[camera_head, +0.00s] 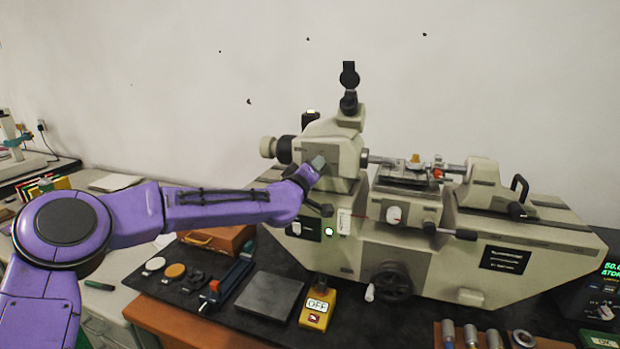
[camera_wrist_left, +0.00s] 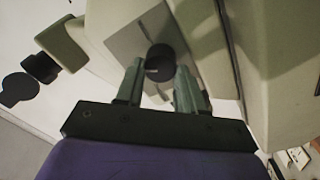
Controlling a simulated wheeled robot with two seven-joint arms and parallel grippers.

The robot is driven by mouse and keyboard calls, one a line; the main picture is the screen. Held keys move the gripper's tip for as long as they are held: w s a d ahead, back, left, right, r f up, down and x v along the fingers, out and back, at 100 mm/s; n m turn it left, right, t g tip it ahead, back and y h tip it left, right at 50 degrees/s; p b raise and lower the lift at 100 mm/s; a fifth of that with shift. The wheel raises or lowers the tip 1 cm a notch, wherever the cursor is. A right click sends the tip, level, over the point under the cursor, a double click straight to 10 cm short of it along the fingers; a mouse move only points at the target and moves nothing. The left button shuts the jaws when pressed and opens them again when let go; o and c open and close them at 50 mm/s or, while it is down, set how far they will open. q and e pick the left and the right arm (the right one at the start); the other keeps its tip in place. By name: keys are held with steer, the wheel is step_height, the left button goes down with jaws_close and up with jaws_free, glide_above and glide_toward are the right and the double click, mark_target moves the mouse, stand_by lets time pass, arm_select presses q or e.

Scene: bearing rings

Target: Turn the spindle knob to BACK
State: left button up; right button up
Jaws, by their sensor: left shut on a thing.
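The grinding machine (camera_head: 335,135) stands on the dark bench mat, with its headstock at the left end. My left arm reaches in from the left, and my left gripper (camera_head: 317,164) is at the front face of the headstock. In the left wrist view a round black knob (camera_wrist_left: 160,58) on a grey plate sits between the two fingers of the gripper (camera_wrist_left: 158,82), which is shut on it. In the head view the gripper hides this knob. The knob's marking is too small to read. My right gripper is not in view.
A yellow switch box (camera_head: 318,305) marked OFF and a grey flat plate (camera_head: 270,295) lie in front of the machine. A black handwheel (camera_head: 392,282) and levers stick out from its front. A digital readout (camera_head: 600,290) stands at the right edge.

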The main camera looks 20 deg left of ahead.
arm_select(q)
steer(key=n+b, duration=0.2)
steer(key=n, duration=0.2)
steer(key=shift+f, duration=0.15)
steer(key=shift+n+b, duration=0.65)
steer(key=shift+n, duration=0.25)
steer(key=o, duration=1.1)
steer(key=shift+d, duration=0.1)
steer(key=shift+c, duration=0.2)
steer(key=shift+s, duration=0.1)
steer(key=s+b, duration=0.3)
steer(key=s, duration=0.7)
steer(key=shift+a+b, duration=0.2)
steer(key=shift+b, duration=0.15)
steer(key=shift+s+f, duration=0.1)
